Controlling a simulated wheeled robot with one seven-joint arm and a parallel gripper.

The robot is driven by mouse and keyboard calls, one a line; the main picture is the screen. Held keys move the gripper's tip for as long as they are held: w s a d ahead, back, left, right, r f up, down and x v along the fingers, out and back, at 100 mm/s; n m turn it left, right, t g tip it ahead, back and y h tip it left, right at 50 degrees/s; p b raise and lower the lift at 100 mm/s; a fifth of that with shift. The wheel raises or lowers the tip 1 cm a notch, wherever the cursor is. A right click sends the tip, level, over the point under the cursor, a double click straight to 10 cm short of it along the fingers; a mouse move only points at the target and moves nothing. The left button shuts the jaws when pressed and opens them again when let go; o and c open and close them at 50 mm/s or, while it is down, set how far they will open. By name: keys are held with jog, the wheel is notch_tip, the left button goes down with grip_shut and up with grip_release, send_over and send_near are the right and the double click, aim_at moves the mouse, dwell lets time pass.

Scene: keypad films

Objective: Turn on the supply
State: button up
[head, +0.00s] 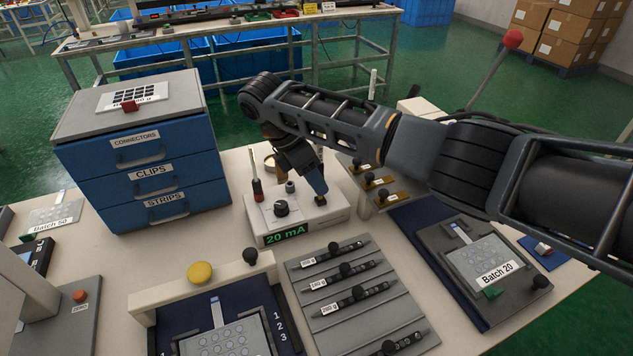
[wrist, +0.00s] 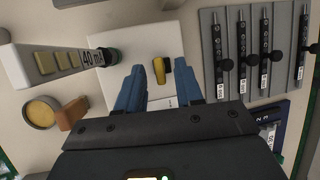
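The supply (head: 335,211) is a white box on the bench with a green "20 mA" display on its front. A black dial (head: 281,208) and a red-topped post (head: 257,189) stand on its left part. My gripper (head: 320,199) points down at the box's right end, and its fingers hide what lies under them in the head view. In the wrist view the supply's white top (wrist: 155,32) lies ahead of my gripper (wrist: 160,82). The fingers are apart, with a small yellow and black part (wrist: 160,69) between or just beyond the tips. I cannot tell if they touch it.
A grey rack with black-knobbed bars (head: 345,325) lies in front of the supply. A Batch 20 tray (head: 527,262) is at right, under my forearm. Blue drawers (head: 150,185) stand at left. A white piece marked "40 mA" (wrist: 45,62) with yellow pads is near the fingers.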

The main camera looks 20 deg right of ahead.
jog(key=shift+s+d+f, duration=0.15)
jog(key=shift+d+f, duration=0.1)
jog(key=shift+f, duration=0.35)
jog(key=shift+c, duration=0.5)
grip_shut()
jog(key=shift+f, duration=0.1)
jog(key=shift+w+f+g+b, duration=0.15)
jog(key=shift+w+g+b, duration=0.2)
jog(key=shift+g+b, duration=0.45)
jog(key=w+g+b, duration=0.1)
jog(key=b, duration=0.2)
jog(key=shift+n+g, duration=0.3)
jog(key=shift+s+b, duration=0.1)
jog(key=shift+b, duration=0.55)
